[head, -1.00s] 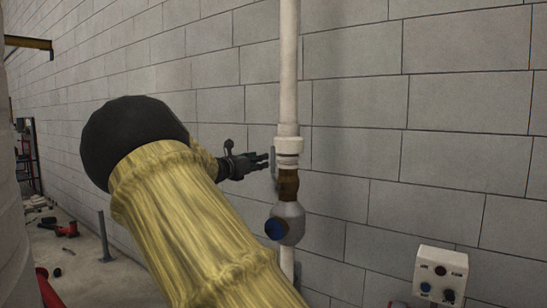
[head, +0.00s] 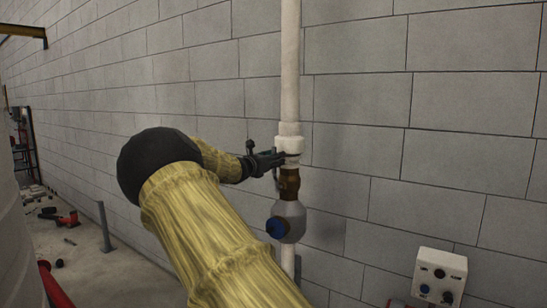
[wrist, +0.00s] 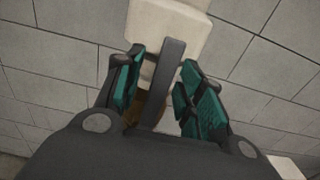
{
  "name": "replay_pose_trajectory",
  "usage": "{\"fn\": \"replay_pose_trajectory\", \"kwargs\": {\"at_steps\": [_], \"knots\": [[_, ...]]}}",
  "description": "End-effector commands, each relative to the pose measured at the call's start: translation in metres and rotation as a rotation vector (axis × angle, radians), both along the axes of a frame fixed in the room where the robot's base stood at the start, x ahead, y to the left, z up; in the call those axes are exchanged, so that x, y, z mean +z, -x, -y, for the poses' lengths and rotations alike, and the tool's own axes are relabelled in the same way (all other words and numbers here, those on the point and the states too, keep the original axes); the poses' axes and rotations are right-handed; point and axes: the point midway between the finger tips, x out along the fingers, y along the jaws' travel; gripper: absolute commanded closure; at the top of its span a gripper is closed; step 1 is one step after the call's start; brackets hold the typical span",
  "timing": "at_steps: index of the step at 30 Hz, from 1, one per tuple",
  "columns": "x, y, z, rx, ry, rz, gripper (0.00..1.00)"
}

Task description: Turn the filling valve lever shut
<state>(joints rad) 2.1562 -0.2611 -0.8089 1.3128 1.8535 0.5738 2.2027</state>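The filling valve lever (wrist: 170,75) shows in the wrist view as a grey flat bar, standing between the two teal-padded fingers of my gripper (wrist: 158,95). The fingers are apart, with visible gaps to the lever on both sides. In the head view my gripper (head: 280,160) is at the pipe, just above the brass valve body (head: 289,184). There the lever is mostly hidden behind the fingers; only a thin part seems to show below them.
A white vertical pipe (head: 290,70) runs along the grey block wall (head: 450,110). A grey fitting with a blue cap (head: 278,228) sits below the valve. A control box (head: 440,275) is at lower right. Red parts (head: 68,217) lie on the floor at left.

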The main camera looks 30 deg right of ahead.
Motion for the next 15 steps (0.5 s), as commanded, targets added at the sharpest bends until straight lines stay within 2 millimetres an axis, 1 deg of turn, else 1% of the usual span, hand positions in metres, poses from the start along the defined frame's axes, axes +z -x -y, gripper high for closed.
{"fn": "replay_pose_trajectory", "kwargs": {"at_steps": [5, 6, 11, 12, 15], "knots": [[-0.0002, 0.0002, 0.0005, 0.0, 0.0, 0.0, 0.62], [-0.0002, 0.0002, 0.0004, 0.0, 0.0, 0.0, 0.63], [-0.0001, -0.0003, -0.0004, 0.001, 0.0, 0.0, 0.93], [0.0, -0.0004, -0.0007, 0.001, 0.0, 0.0, 1.0], [-0.0001, -0.0006, -0.001, 0.001, 0.0, 0.0, 1.0]]}}
